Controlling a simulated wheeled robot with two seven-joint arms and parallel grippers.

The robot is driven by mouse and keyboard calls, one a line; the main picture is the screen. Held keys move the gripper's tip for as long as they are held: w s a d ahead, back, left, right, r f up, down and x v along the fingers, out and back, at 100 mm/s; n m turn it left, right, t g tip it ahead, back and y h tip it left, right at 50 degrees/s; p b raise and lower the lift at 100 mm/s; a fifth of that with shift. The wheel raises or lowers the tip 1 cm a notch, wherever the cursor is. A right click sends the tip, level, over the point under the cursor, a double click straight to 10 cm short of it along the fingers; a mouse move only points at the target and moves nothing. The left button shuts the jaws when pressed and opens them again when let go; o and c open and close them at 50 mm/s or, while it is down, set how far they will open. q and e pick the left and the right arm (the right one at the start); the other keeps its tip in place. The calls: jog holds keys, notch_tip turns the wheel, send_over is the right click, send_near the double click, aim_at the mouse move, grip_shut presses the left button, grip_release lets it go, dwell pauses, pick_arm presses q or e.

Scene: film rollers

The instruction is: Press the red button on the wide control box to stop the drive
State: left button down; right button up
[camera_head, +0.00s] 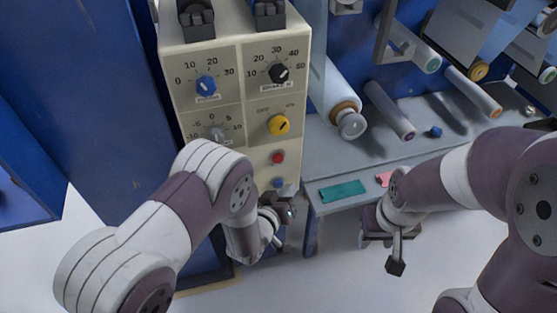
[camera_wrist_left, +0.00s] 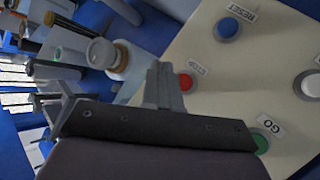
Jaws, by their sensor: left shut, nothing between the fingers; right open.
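The wide cream control box (camera_head: 223,55) stands at the upper middle of the head view, with dials on its face. Its red button (camera_head: 278,157) is low on the face, above a blue button (camera_head: 278,183). My left gripper (camera_head: 287,209) is just below these buttons, shut and empty. In the left wrist view its closed fingers (camera_wrist_left: 165,84) point at the box face, and their tip appears close beside the red button (camera_wrist_left: 185,82). I cannot tell whether they touch. My right gripper (camera_head: 384,240) is open, low and to the right, away from the box.
The left wrist view shows a blue RESET button (camera_wrist_left: 229,28), a green GO button (camera_wrist_left: 260,143) and a white button (camera_wrist_left: 309,85) near the red one. A grey bench (camera_head: 330,160) with several film rollers (camera_head: 391,110) stands right of the box. A blue panel (camera_head: 80,90) is at left.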

aim_at(278, 159)
pick_arm(q)
jog(key=w+a+b, duration=0.1)
jog(key=w+a, duration=0.1)
jog(key=w, duration=0.4)
jog(key=shift+w, duration=0.35)
jog(key=shift+a, duration=0.15)
dwell(1.6)
jog(key=shift+w+a+b, duration=0.1)
jog(key=shift+w+b, duration=0.25)
jog(key=shift+w, duration=0.05)
jog(key=shift+w+a, duration=0.15)
jog(key=shift+w, duration=0.3)
dwell(0.7)
jog(key=shift+s, duration=0.15)
jog(key=shift+s+d, duration=0.3)
jog(key=shift+s, duration=0.4)
